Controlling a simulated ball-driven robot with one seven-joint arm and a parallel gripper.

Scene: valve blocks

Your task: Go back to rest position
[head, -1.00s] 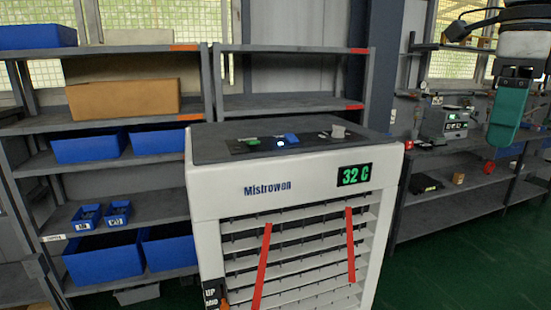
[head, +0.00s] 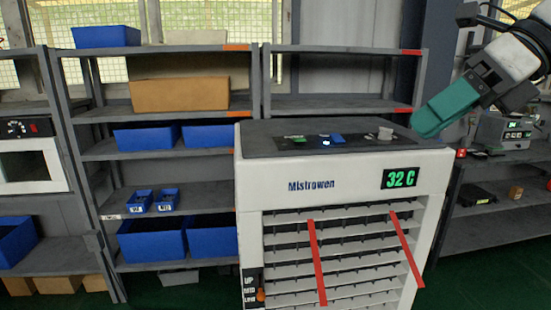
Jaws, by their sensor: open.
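My gripper (head: 430,122) is at the upper right in the head view. Its green fingers point down and to the left, near the back right corner of the white Mistrowen unit (head: 340,172). No held object shows at the fingers, and the gap between them is hard to see from this side. The unit's dark top panel carries a green switch (head: 294,138), a blue switch (head: 331,138) and a light grey switch (head: 385,134). The display (head: 399,179) reads 32 C. Red strips hang over the front louvres.
Grey shelves (head: 170,111) with blue bins and a cardboard box (head: 180,94) stand behind and left. A white oven-like appliance (head: 32,160) is at the far left. Shelving with a small instrument (head: 505,131) stands at the right. Green floor shows at lower right.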

